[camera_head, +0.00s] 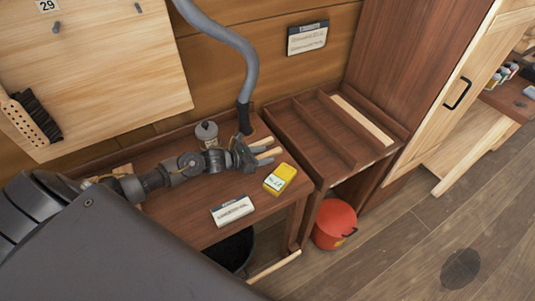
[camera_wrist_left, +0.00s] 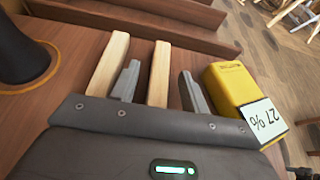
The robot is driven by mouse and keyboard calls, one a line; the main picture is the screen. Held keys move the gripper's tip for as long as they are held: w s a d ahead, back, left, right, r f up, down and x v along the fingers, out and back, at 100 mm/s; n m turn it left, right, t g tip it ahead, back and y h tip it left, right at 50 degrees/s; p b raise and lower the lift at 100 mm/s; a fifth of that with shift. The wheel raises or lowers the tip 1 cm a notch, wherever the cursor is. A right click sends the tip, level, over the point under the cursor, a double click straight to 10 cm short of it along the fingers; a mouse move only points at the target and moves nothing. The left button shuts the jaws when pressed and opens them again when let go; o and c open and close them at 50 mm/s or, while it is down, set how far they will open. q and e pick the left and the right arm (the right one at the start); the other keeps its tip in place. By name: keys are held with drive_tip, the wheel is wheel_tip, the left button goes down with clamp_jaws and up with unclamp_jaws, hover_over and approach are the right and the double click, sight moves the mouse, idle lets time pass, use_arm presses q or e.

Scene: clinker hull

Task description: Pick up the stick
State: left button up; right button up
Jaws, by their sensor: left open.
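My left gripper (camera_head: 264,151) is open over the right end of the workbench in the head view. In the left wrist view, two short pale wooden sticks show near its two grey fingers (camera_wrist_left: 160,78). One pale stick (camera_wrist_left: 159,75) lies between the fingers with gaps on both sides. The other pale stick (camera_wrist_left: 108,64) lies just outside the left finger. Their near ends are hidden by the gripper body. I cannot tell which one the task means. My right gripper is not in view.
A yellow box (camera_head: 280,179) stands close to the gripper, also in the wrist view (camera_wrist_left: 235,85). A grey hose (camera_head: 248,65) comes down behind it. A grey lidded pot (camera_head: 206,132), white card (camera_head: 232,210), divided shelf (camera_head: 300,125) with a pale strip (camera_head: 362,119), and red bucket (camera_head: 334,224) are nearby.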

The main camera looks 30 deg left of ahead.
sight(264, 157)
use_arm(q)
clamp_jaws()
idle(0.3)
drive_tip(key=shift+r+b, duration=0.45)
drive_tip(key=r, duration=0.1)
drive_tip(key=r+b, duration=0.1)
drive_tip(key=shift+s+d+r+b, duration=0.1)
drive_tip(key=shift+d+r+b, duration=0.2)
drive_tip(key=shift+r, duration=0.05)
drive_tip(key=s+d+r+b, duration=0.3)
drive_tip(key=d+r, duration=0.6)
drive_tip(key=d, duration=0.4)
drive_tip(key=shift+s+r+b, duration=0.25)
drive_tip(key=shift+b, duration=0.05)
